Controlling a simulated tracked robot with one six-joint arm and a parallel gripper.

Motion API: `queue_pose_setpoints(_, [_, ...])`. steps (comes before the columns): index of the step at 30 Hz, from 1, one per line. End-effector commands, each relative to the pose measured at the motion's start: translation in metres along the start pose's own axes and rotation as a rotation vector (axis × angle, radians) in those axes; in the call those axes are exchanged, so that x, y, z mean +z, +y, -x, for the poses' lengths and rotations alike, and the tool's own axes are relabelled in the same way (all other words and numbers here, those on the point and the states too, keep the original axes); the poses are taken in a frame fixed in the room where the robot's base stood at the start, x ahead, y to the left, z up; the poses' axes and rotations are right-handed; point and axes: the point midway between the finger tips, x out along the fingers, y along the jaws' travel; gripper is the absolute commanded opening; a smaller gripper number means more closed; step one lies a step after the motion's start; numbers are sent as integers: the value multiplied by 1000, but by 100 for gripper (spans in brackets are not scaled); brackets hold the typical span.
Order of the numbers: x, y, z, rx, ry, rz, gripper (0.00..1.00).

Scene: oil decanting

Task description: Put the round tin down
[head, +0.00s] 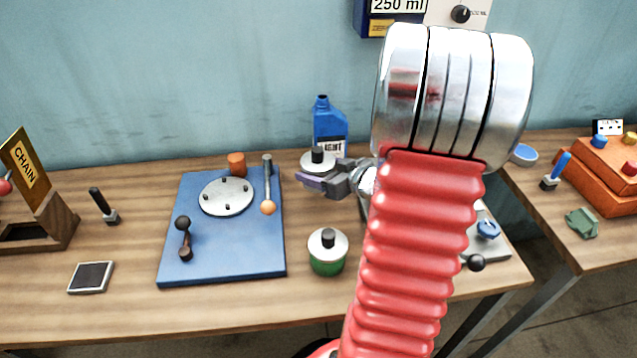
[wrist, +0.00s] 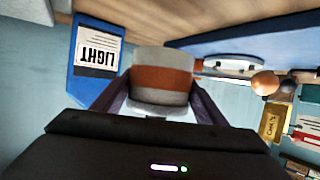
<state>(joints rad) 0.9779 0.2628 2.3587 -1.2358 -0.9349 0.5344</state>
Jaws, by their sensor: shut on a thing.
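The tin looks upright. Its base is hidden by my gripper in the head view, and I cannot tell whether it touches the bench.
A blue bottle (head: 330,125) stands close behind the tin. A green tin (head: 327,257) stands nearer the front. A blue plate (head: 222,252) with a disc and levers lies to the left, with an orange cylinder (head: 237,164) at its back. Bare bench (head: 302,215) lies between them.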

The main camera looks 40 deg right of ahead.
Motion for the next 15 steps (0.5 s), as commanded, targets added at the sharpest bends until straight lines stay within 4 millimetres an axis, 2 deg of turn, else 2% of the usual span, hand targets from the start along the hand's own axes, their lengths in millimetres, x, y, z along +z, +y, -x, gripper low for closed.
queue_pose_setpoints(11, [2,0,-2,-1,3,2,29])
queue_pose_setpoints(15, [10,0,-4,-2,1,-1,29])
